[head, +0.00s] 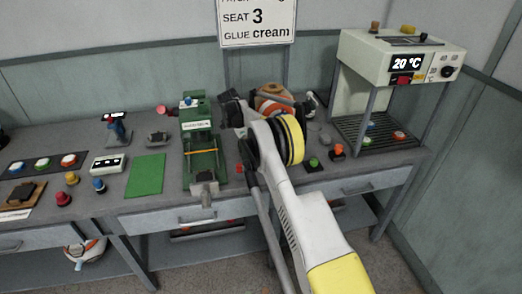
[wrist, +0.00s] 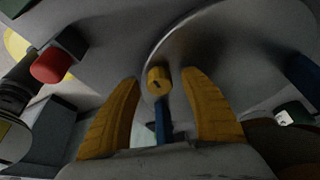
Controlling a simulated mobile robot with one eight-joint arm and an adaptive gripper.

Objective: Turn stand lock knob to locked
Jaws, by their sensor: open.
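In the wrist view, a small yellow knob (wrist: 159,81) with a dark mark on its face sits by a curved grey rim. I take it for the stand lock knob, but no label shows. My gripper (wrist: 161,77) is open, its two yellow fingers on either side of the knob. A gap shows on both sides, and the fingers do not visibly touch it. A blue bar (wrist: 163,122) shows below the knob, between the fingers. In the head view, my arm hides the knob and the fingers. An orange and tan rounded thing (head: 272,103) shows partly behind my arm.
In the wrist view, a red knob (wrist: 50,65) on a dark block is at the left. In the head view, a green press (head: 199,135) stands left of my arm. A cream machine (head: 365,60) reading 20 °C stands at the right. A green mat (head: 146,175) lies bare.

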